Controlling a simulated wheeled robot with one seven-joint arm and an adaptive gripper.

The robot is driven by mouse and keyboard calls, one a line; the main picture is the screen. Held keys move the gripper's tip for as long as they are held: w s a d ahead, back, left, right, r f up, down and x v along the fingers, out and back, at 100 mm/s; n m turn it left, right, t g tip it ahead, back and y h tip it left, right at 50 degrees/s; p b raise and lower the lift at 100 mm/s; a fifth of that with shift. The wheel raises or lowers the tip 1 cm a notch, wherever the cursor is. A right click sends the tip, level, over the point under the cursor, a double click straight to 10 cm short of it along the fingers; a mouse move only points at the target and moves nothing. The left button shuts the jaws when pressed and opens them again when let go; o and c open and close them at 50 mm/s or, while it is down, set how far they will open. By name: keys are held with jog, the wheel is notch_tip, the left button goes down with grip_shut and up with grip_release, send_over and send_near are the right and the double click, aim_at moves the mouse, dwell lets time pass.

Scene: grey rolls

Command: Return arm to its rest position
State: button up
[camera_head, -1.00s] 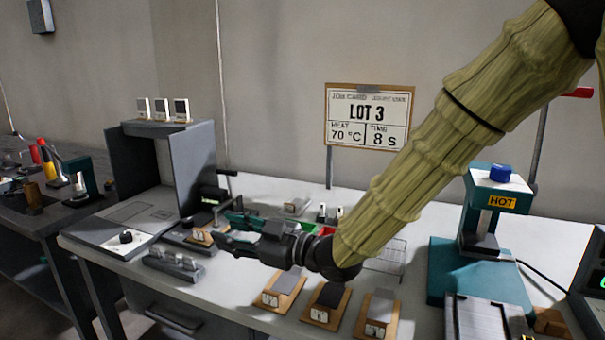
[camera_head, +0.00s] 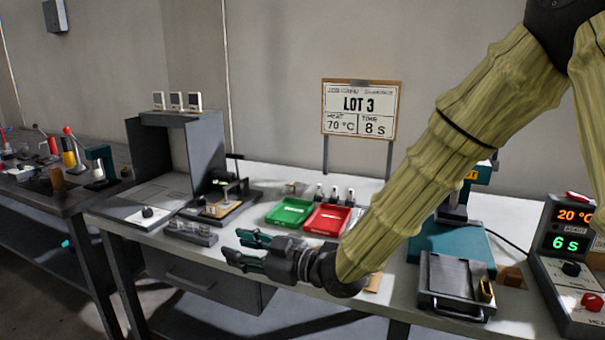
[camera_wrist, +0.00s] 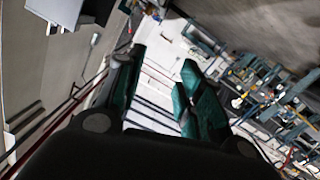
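My arm comes in from the upper right of the head view, in olive-yellow sleeves, and slants down to the left. My gripper (camera_head: 232,243) is at its end, in front of the bench's front edge, pointing left. Its two teal fingers are apart with nothing between them. The wrist view also shows the gripper (camera_wrist: 164,57) with its fingers spread and empty. The arm hides part of the bench and of the teal press (camera_head: 447,243).
A green tray (camera_head: 289,212) and a red tray (camera_head: 327,219) sit on the white bench (camera_head: 255,200) behind the gripper. A grey stand (camera_head: 202,160) is at left, a control box (camera_head: 566,262) at right. A darker bench (camera_head: 90,200) stands far left. Floor is open below.

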jog(key=s+d+f+m+h, duration=0.35)
jog(key=d+f, duration=0.25)
jog(key=f, duration=0.6)
jog(key=s+d+f+m+g+h, duration=0.1)
jog(key=s+d+f+m+h, duration=0.4)
jog(key=f, duration=0.7)
jog(key=s+d+f+m+h, duration=0.1)
jog(key=d+f+m, duration=0.1)
jog(key=d+f, duration=0.75)
jog(key=s+d+f+m+g+h, duration=0.2)
jog(key=s+d+f, duration=0.35)
jog(key=s, duration=0.35)
jog(key=s+d+f+m+g+h, duration=0.2)
jog(key=s+d+f, duration=0.2)
jog(key=s+f, duration=0.4)
jog(key=s+d+f+m+g+h, duration=0.2)
jog(key=s+d+f, duration=0.35)
jog(key=s, duration=0.45)
notch_tip(320, 180, up, 16)
jog(key=p, duration=1.6)
jog(key=shift+a+r+g+p, duration=0.15)
jog(key=shift+r+g+p, duration=0.1)
jog(key=shift+g+p, duration=0.1)
